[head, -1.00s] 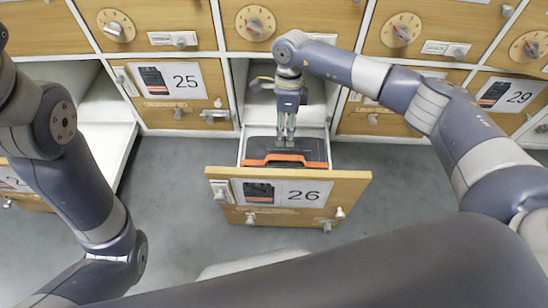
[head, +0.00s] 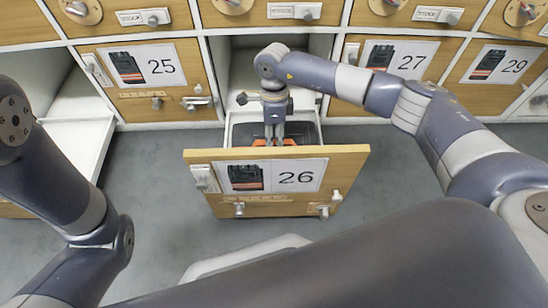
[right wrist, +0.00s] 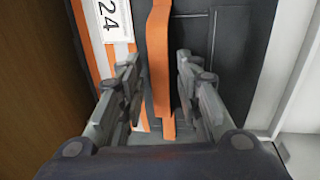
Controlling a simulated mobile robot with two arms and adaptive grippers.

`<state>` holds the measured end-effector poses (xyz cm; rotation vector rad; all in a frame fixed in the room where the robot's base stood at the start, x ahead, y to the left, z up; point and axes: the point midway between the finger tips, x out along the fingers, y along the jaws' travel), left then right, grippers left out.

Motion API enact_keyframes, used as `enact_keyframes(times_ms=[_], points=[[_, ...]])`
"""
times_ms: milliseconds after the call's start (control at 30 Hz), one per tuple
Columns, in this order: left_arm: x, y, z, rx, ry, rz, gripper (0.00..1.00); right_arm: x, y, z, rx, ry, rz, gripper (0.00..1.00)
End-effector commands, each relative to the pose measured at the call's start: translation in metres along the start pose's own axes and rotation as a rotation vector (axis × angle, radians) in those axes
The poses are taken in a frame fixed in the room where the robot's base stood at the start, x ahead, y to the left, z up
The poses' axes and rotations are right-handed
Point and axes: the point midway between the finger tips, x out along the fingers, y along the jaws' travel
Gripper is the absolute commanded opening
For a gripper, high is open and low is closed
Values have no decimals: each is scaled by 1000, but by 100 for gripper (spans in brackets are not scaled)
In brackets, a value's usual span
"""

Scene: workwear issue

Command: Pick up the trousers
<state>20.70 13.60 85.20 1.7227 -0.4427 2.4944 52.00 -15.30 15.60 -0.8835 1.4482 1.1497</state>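The trousers (head: 302,131) are a dark folded garment with an orange band, lying in the pulled-out drawer 26 (head: 225,157). In the right wrist view, the dark trousers (right wrist: 238,50) fill the middle, with an orange strip (right wrist: 160,50) and a white tag reading 24 at left. My right gripper (head: 274,143) points down into the drawer, over the orange part. In the wrist view its fingers (right wrist: 158,63) are apart, one on each side of the orange strip. The drawer front hides the near part of the trousers. My left gripper is out of view.
Drawer 25 (head: 190,68) and drawer 27 (head: 422,58) are shut on either side. A white open compartment (head: 75,125) stands at left. In the wrist view, a wooden panel (right wrist: 28,90) and a white drawer wall (right wrist: 290,70) flank the garment. Grey floor is clear.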

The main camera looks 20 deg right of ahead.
Motion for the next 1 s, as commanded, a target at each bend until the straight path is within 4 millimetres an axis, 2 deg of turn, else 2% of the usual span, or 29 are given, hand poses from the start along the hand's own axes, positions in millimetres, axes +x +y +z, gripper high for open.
enact_keyframes(times_ms=[33,67,333,467,500,1000], points=[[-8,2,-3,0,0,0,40,9,-1,0,0,-1,0,32],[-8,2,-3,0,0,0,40,10,-1,0,0,-1,-1,32],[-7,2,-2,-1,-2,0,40,10,0,0,1,-1,-1,32],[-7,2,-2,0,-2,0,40,10,0,0,1,-1,-1,2],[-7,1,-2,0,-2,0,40,10,0,0,0,-1,-1,0],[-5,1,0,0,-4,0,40,4,0,1,0,-3,-3,0]])
